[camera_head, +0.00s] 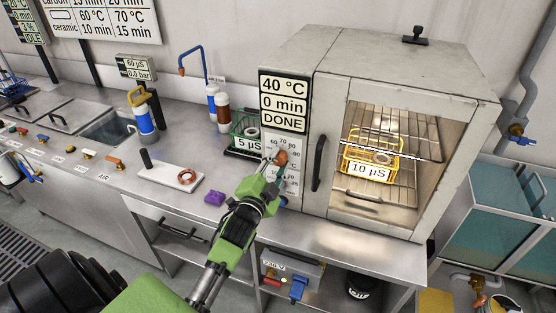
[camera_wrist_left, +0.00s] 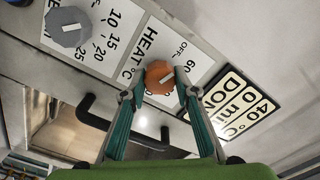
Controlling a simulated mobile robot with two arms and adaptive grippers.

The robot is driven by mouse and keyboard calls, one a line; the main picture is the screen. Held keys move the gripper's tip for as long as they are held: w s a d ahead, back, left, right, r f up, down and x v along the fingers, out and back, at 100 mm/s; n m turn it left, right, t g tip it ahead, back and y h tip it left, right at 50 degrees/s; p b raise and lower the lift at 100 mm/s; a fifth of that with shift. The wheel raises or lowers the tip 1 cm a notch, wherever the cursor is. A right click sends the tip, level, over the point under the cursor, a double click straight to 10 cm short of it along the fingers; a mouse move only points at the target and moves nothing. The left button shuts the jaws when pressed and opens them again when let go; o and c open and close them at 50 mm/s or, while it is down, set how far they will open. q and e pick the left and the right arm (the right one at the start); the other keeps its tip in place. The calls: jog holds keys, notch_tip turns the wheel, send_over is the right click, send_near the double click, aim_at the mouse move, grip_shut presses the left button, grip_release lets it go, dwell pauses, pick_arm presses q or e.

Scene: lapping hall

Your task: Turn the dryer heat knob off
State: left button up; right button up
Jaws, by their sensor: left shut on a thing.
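The dryer (camera_head: 310,80) is a grey metal cabinet at the right of the bench. Its display (camera_head: 284,101) reads 40 °C, 0 min, DONE. The orange heat knob (camera_head: 282,157) is on the panel below the display; the wrist view shows it close up (camera_wrist_left: 159,76). Its white pointer line lies slantwise, roughly toward the 60 mark, with OFF printed beside that. My left gripper (camera_head: 275,172) is shut on the heat knob, one finger on each side in the wrist view (camera_wrist_left: 161,92). My right gripper is not in view.
A grey knob (camera_wrist_left: 67,27) sits beside the heat knob's scale, with the black door handle (camera_head: 319,162) nearby. Inside the dryer, a yellow basket (camera_head: 347,165) is on a rack. A green basket (camera_head: 238,128) and bottles stand left of the dryer.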

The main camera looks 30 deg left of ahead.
pick_arm(q)
jog(key=shift+n, duration=0.9)
jog(key=o, duration=1.1)
jog(key=v, duration=1.2)
